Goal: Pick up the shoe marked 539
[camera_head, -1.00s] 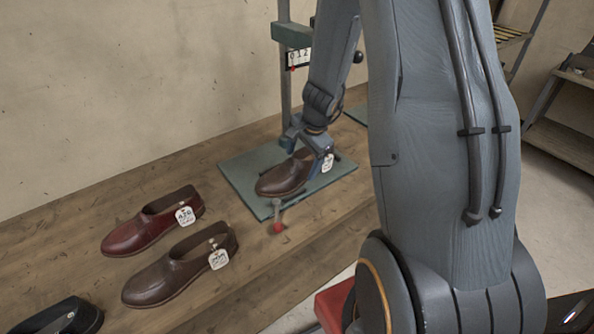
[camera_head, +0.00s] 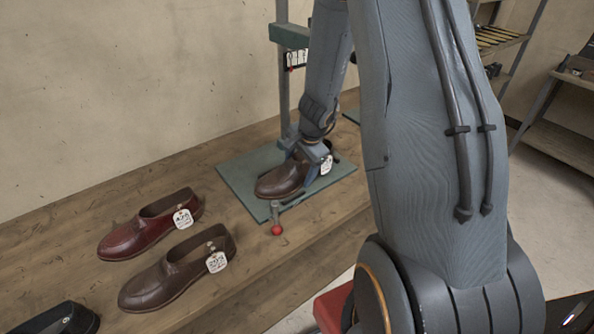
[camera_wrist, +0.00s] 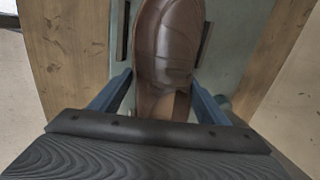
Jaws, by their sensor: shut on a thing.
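A brown shoe (camera_head: 281,180) with a white tag (camera_head: 326,165) sits at the green plate (camera_head: 240,174) of the stitcher; the tag's number is too small to read. My gripper (camera_head: 312,160) is shut on this shoe near its heel. In the wrist view the shoe (camera_wrist: 165,50) lies between my two blue fingers (camera_wrist: 160,95), toe away from me. Whether its sole touches the plate I cannot tell. A dark red shoe (camera_head: 140,233) and a brown shoe (camera_head: 170,280) stand on the bench to the left, each with a white tag.
The stitcher's post (camera_head: 283,80) rises behind the plate. A lever with a red knob (camera_head: 277,230) sticks out at the plate's front. A black shoe (camera_head: 60,320) is cut off at the lower left. The wooden bench (camera_head: 120,190) has free room along the wall.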

